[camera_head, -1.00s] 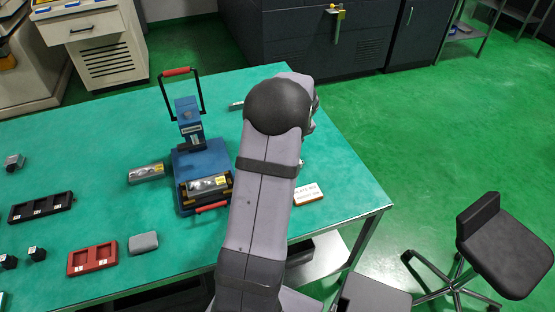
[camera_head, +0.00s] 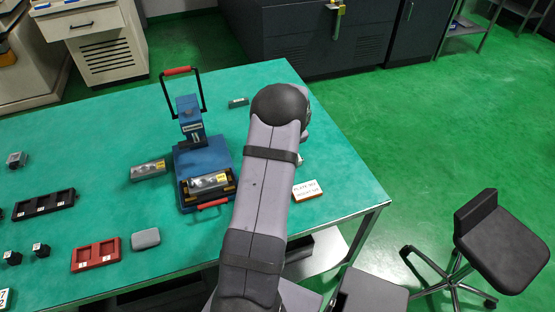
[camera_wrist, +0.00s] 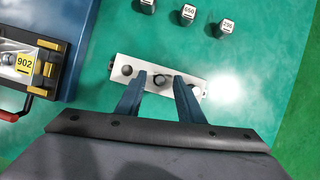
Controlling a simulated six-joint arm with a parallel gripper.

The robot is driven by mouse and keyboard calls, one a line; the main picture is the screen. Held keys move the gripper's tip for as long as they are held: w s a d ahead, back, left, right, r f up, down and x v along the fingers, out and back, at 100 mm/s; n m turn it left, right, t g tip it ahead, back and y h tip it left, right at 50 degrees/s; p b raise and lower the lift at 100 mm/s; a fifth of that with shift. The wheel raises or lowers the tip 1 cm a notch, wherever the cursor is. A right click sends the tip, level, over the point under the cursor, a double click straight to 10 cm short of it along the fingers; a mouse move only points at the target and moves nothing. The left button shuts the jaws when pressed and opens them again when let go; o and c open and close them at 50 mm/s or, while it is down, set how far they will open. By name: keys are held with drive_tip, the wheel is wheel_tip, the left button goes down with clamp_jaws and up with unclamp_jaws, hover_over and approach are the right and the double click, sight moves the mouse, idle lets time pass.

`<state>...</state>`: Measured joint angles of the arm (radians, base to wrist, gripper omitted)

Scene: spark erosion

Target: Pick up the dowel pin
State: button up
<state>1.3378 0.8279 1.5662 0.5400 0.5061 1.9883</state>
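In the wrist view, a pale rectangular plate (camera_wrist: 116,66) lies on the green table, with several round features along it. A dark round feature (camera_wrist: 158,79) near its middle shows between the fingertips. I cannot tell for sure whether it is the dowel pin or a hole. A grey round knob (camera_wrist: 127,71) is left of the left finger, and a pale round feature shows right of the right finger. My gripper (camera_wrist: 160,76) is open over the plate, its two blue fingers apart with nothing visibly clamped. In the head view my own arm hides the gripper and most of the plate.
Left of the plate is a blue fixture (camera_head: 205,160) with a raised handle and a block tagged 902 (camera_wrist: 24,63). Small number-tagged pieces (camera_wrist: 188,14) stand beyond the plate. A red tray (camera_head: 96,255) is at front left.

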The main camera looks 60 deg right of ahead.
drive_tip(key=shift+f, duration=0.2)
clamp_jaws()
drive_tip(key=shift+r, duration=0.1)
